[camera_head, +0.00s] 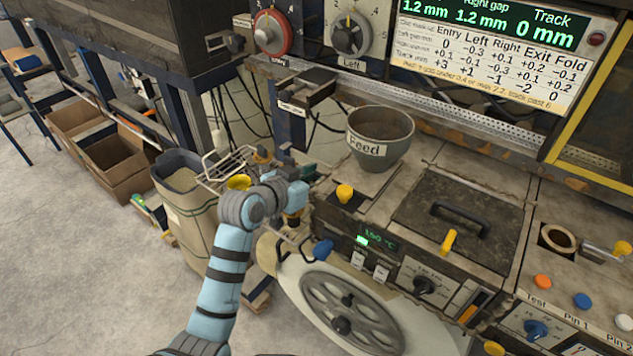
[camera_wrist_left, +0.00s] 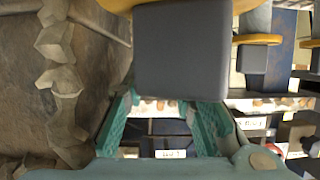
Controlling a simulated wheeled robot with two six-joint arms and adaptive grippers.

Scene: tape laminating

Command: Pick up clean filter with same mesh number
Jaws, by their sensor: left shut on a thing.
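My left gripper shows in the left wrist view (camera_wrist_left: 162,98) as two teal fingers on either side of the lower end of a grey block-shaped handle (camera_wrist_left: 182,55). It is shut on this handle, which has a yellow-orange edge at its top. A similar grey handle (camera_wrist_left: 252,62) with a yellow-orange rim is to the right. In the head view my left arm reaches to the wire rack beside the sack, and its fingers are hidden by the wrist. A yellow round piece (camera_head: 238,183) shows left of the wrist. I cannot read any mesh number. My right gripper is out of view.
The machine with a Feed hopper (camera_head: 380,138), a lidded block (camera_head: 455,222) and a handwheel (camera_head: 350,310) lies to the right. Cardboard boxes (camera_head: 112,160) stand behind on the left.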

